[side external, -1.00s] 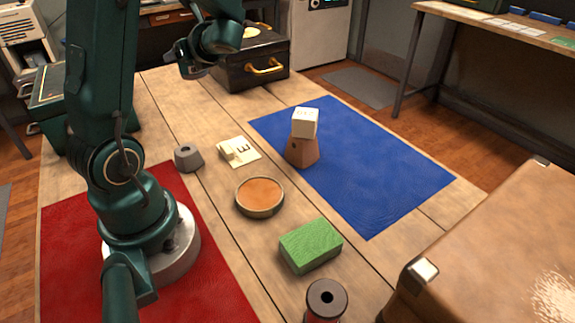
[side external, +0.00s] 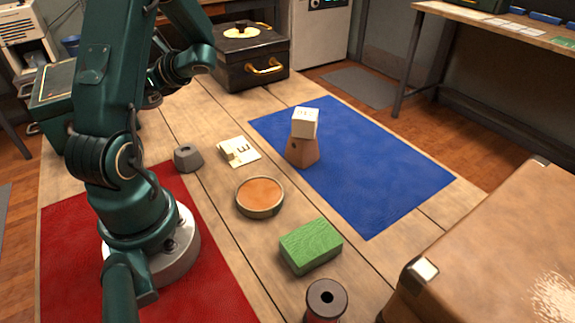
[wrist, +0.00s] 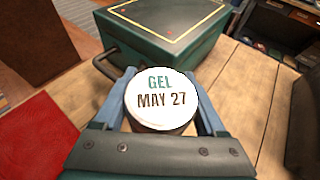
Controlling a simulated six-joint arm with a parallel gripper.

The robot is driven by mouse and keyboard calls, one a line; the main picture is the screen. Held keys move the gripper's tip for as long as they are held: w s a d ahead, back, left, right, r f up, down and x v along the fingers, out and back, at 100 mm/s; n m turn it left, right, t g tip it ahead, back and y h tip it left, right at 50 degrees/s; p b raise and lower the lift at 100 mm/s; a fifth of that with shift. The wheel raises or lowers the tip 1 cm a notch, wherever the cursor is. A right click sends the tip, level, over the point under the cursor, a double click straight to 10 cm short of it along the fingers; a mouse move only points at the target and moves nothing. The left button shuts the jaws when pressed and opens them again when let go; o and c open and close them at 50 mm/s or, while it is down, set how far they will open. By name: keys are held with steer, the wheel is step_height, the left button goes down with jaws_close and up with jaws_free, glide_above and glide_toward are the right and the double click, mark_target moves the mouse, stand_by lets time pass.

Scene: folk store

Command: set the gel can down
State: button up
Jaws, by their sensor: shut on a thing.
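The gel can (wrist: 161,100) shows in the wrist view as a round white lid reading "GEL MAY 27". My gripper (wrist: 162,85) is shut on it, with a blue finger on each side. The can's lower part is mostly hidden under its lid, so I cannot tell whether it touches the table. A dark green box (wrist: 170,45) with a yellow line on its lid stands just beyond the can. In the side view my fingers and the can are hidden behind my arm, close to the green box (side external: 48,110).
A black case (side external: 250,70) stands at the back. A white cube (side external: 304,122) sits on a brown block on the blue mat (side external: 385,180). Bare wood (wrist: 245,90) shows right of the can.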

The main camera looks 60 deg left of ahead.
glide_above(194, 125)
step_height(194, 125, down, 7)
steer(key=shift+d+r, duration=0.1)
steer(key=shift+r, duration=0.05)
steer(key=shift+f, duration=1.95)
steer(key=shift+f, duration=0.15)
steer(key=o, duration=1.5)
steer(key=shift+c, duration=0.2)
